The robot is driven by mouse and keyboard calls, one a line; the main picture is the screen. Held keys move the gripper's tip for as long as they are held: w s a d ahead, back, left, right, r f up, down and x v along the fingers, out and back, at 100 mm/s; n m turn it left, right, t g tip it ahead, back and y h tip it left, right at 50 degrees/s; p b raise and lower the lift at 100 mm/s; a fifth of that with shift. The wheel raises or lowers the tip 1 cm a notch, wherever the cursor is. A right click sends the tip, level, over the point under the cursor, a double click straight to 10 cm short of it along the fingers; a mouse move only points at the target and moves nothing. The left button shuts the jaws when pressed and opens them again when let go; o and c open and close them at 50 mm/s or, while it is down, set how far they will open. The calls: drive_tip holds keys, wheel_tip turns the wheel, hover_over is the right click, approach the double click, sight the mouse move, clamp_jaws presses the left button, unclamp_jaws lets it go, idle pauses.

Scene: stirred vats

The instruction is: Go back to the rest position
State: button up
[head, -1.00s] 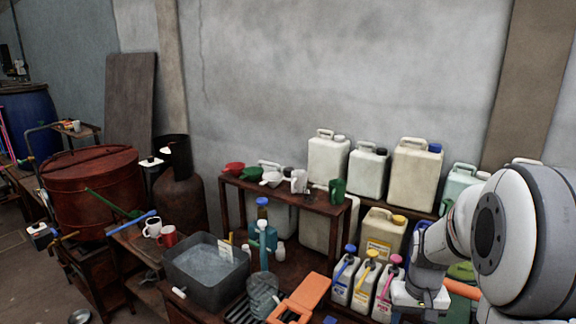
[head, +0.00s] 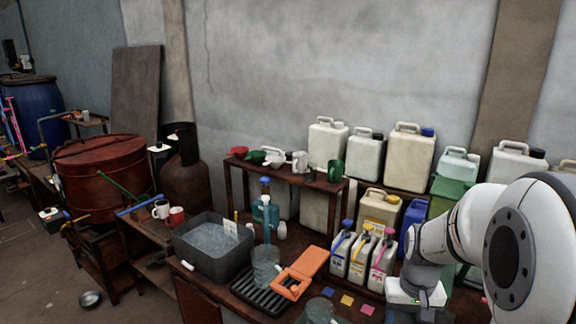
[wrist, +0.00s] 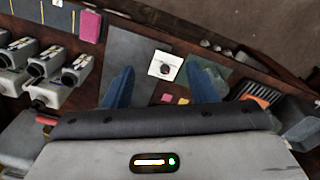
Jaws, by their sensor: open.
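In the wrist view, my gripper (wrist: 160,88) shows two blue fingers held apart, with nothing between them. Beyond the fingertips lies a dark surface with a white square piece (wrist: 165,66) that has a dark round spot. In the head view my arm comes in at the lower right, folded, with its wrist over the right end of the bench. The fingers cannot be made out there.
Pump jugs (head: 358,262) stand left of my wrist, with coloured squares (head: 347,300) in front. A grey water tub (head: 235,264) and orange dustpan-like piece (head: 304,270) lie further left. Large canisters (head: 408,160) line the wall.

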drive_tip(key=s+a+f+n+t+b, duration=0.1)
drive_tip(key=s+a+f+t+b, duration=0.1)
drive_tip(key=s+a+f+b, duration=0.8)
drive_tip(key=shift+s+n+b, duration=0.4)
drive_tip(key=shift+s+b, duration=0.45)
drive_tip(key=shift+b, duration=2.1)
